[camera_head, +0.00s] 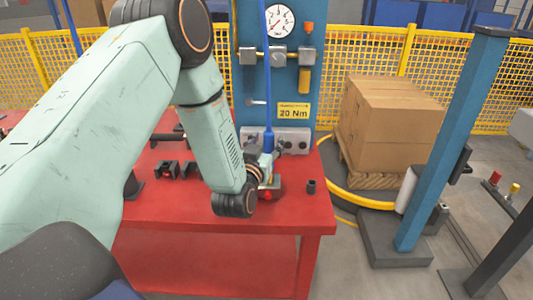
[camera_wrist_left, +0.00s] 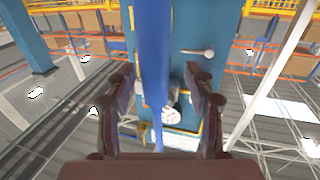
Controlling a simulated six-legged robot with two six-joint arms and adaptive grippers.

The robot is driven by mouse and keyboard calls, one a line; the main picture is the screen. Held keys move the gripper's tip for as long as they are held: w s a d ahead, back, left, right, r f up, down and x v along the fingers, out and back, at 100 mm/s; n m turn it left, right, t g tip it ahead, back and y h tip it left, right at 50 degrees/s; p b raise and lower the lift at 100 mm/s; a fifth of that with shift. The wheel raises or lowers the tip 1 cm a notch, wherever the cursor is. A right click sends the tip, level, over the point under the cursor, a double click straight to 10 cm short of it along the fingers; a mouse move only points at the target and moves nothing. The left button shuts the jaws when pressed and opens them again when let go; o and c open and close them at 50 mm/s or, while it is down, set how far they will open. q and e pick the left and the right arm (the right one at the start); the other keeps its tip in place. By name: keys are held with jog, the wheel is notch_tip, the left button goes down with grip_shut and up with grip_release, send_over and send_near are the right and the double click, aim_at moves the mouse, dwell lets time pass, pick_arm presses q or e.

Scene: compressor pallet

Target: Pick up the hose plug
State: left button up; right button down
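A blue hose (camera_head: 267,70) hangs down in front of the blue panel and thickens into a blue sleeve (camera_head: 268,140) low down; this end may be the hose plug, but I cannot tell for sure. My left gripper (camera_head: 268,168) is beside the hose's lower end, partly hidden by my wrist. In the left wrist view my left gripper (camera_wrist_left: 162,98) has its fingers spread, with the blue hose (camera_wrist_left: 156,60) running through the view between them. I see no finger pressed on it. My right gripper is not in view.
A red table (camera_head: 200,215) holds black fixtures (camera_head: 167,169), a red block (camera_head: 268,193) and a small dark cylinder (camera_head: 311,186). The blue panel (camera_head: 250,60) carries a gauge (camera_head: 280,20). Boxes (camera_head: 390,120) and a blue post (camera_head: 450,140) stand right.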

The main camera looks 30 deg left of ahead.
pick_arm(q)
jog(key=shift+w+d, duration=0.3)
jog(key=shift+w, duration=0.05)
jog(key=c, duration=0.4)
jog(key=shift+s+a, duration=0.2)
jog(key=shift+a, duration=0.05)
jog(key=c, duration=0.5)
jog(key=shift+c, duration=0.7)
jog(key=shift+w+d, duration=0.1)
jog(key=shift+d, duration=0.05)
grip_shut()
